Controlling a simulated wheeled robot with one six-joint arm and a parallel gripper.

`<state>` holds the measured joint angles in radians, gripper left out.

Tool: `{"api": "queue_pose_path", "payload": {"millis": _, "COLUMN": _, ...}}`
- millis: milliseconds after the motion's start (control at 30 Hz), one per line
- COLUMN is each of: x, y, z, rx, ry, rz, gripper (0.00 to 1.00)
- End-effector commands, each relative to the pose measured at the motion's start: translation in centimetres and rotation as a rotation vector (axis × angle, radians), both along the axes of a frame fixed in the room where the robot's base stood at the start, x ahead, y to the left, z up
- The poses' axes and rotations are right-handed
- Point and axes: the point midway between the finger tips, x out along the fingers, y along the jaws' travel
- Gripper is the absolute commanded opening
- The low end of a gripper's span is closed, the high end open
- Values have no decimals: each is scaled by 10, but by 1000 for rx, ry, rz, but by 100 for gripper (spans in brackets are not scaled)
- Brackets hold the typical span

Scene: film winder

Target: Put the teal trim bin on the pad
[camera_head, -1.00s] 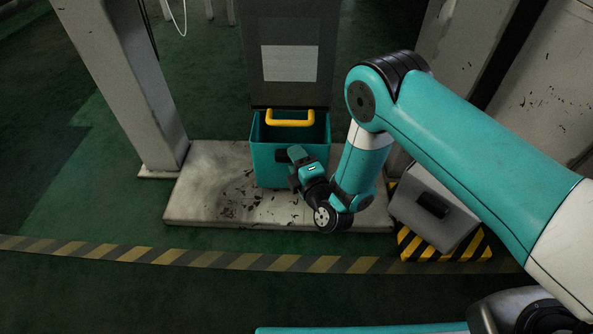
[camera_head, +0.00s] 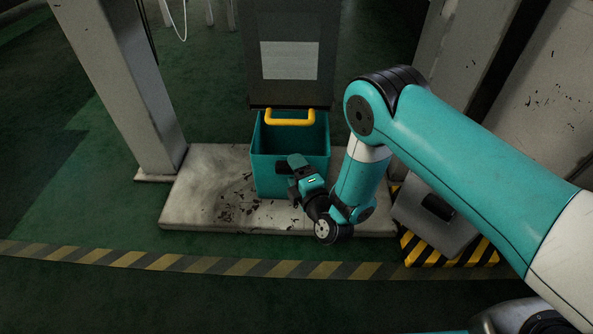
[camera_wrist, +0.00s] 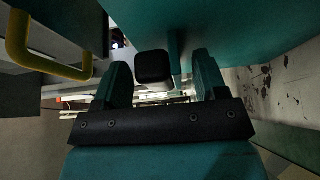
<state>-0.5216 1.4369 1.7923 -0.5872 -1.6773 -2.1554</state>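The teal trim bin (camera_head: 262,165) stands upright and open-topped on a worn pale slab (camera_head: 190,205), under a dark grey machine panel. A yellow handle (camera_head: 290,121) shows at its back edge; I cannot tell whether it belongs to the bin or the machine. My gripper (camera_head: 286,167) is at the bin's front wall, toward its right side. In the wrist view, its two fingers (camera_wrist: 160,75) are apart, with a black block (camera_wrist: 154,66) standing between or just beyond them. The bin's teal wall (camera_wrist: 240,25) fills the upper right there. I cannot tell which surface is the pad.
A grey box (camera_head: 435,215) on a black-and-yellow striped base (camera_head: 455,254) stands right of the slab. A pale column (camera_head: 120,90) rises at the left. A striped floor line (camera_head: 190,264) crosses in front. The green floor at the left is clear.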

Motion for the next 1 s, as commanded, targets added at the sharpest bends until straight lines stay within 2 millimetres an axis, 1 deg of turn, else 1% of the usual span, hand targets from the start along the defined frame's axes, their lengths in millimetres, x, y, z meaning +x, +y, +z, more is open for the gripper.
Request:
{"api": "queue_pose_path", "payload": {"millis": 200, "x": 0, "y": 0, "z": 3, "rx": 0, "ry": -1, "rz": 0, "gripper": 66}}
{"api": "queue_pose_path", "payload": {"millis": 267, "x": -4, "y": -1, "z": 5, "rx": -2, "ry": 2, "rz": 0, "gripper": 66}}
{"api": "queue_pose_path", "payload": {"millis": 367, "x": -17, "y": -8, "z": 7, "rx": -4, "ry": 4, "rz": 0, "gripper": 66}}
{"api": "queue_pose_path", "payload": {"millis": 467, "x": -37, "y": -18, "z": 9, "rx": -5, "ry": 6, "rz": 2, "gripper": 66}}
{"api": "queue_pose_path", "payload": {"millis": 600, "x": -70, "y": -34, "z": 10, "rx": -5, "ry": 6, "rz": 3, "gripper": 66}}
{"api": "queue_pose_path", "payload": {"millis": 700, "x": -91, "y": -45, "z": 10, "rx": -3, "ry": 4, "rz": 2, "gripper": 66}}
{"api": "queue_pose_path", "payload": {"millis": 767, "x": -90, "y": -45, "z": 12, "rx": 0, "ry": 0, "rz": 1, "gripper": 66}}
{"api": "queue_pose_path", "payload": {"millis": 1000, "x": -100, "y": -49, "z": 9, "rx": 0, "ry": 1, "rz": 1, "gripper": 66}}
